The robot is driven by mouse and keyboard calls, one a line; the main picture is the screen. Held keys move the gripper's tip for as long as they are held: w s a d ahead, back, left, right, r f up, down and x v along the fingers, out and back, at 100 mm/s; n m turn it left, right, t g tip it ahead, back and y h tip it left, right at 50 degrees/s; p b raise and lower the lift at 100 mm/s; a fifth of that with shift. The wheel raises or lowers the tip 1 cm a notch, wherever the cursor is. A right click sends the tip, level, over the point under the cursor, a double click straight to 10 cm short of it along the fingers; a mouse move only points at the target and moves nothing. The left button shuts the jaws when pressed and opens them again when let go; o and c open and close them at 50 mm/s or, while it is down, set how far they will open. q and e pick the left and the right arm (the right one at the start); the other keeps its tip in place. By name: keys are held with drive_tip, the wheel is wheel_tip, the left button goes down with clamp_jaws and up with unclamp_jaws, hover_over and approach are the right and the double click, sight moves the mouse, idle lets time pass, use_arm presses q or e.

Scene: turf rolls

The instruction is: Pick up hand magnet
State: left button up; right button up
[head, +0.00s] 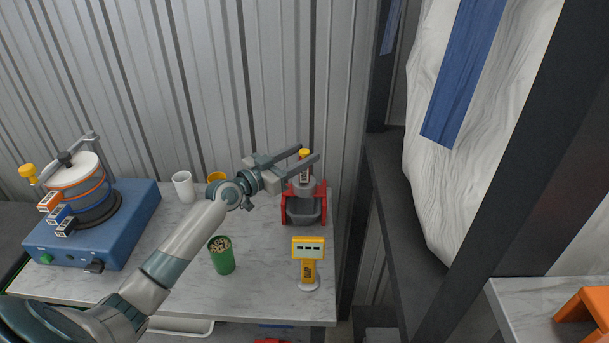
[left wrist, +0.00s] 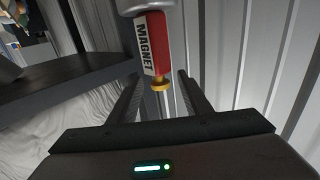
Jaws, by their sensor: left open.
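The hand magnet (head: 305,174) stands upright in a red holder (head: 291,209) near the back right of the marble-topped table. It has a yellow knob on top and a lettered label. In the left wrist view the magnet (left wrist: 157,43) shows a red side, a white "MAGNET" label and the yellow knob. My left gripper (head: 309,154) is open at the height of the magnet's upper part. In the wrist view its fingers (left wrist: 158,85) lie either side of the yellow knob, with no clear contact. My right gripper is out of view.
A yellow device (head: 308,250) and a green cup (head: 222,262) stand in front on the table. White (head: 183,187) and yellow (head: 216,177) cups stand behind my left arm. A blue machine (head: 135,215) fills the left. A corrugated wall is close behind; a dark rack (head: 405,210) stands right.

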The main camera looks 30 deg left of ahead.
use_arm(q)
drive_tip(key=shift+x, duration=0.75)
drive_tip(key=shift+c, duration=0.7)
clamp_jaws()
idle(0.4)
